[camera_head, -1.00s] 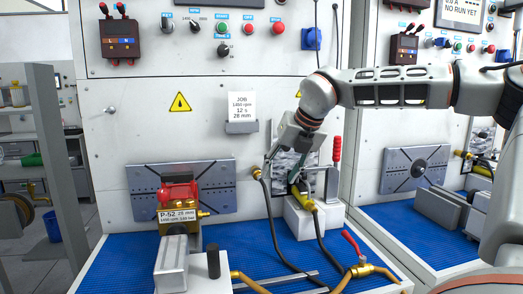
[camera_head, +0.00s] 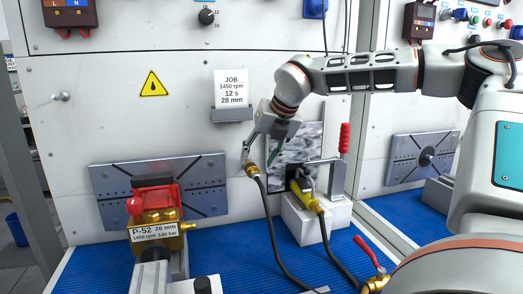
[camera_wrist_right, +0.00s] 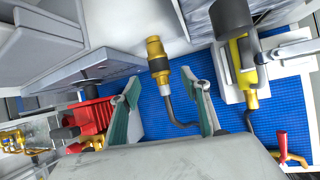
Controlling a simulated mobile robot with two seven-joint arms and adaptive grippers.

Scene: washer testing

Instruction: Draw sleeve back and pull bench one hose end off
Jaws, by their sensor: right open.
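The brass hose end (camera_head: 252,170) sits on a black hose that curves down to the blue bench mat. What holds it up, and the exact sleeve position, are not clear. My right gripper (camera_head: 260,152) is open, with its fingertips close to the hose end. In the right wrist view the hose end (camera_wrist_right: 157,62) lies between and beyond the two spread green-padded fingers (camera_wrist_right: 160,82); no grip on it shows. The pump (camera_head: 156,212), red and brass with a P-52 label, stands to the left on the bench. My left gripper is out of view.
A yellow fitting (camera_head: 303,194) lies on a white block (camera_head: 306,222) right of the hose, beside a red-handled clamp (camera_head: 344,140). A slotted plate (camera_head: 108,186) is on the wall behind the pump. A red-lever valve (camera_head: 368,250) is at front right.

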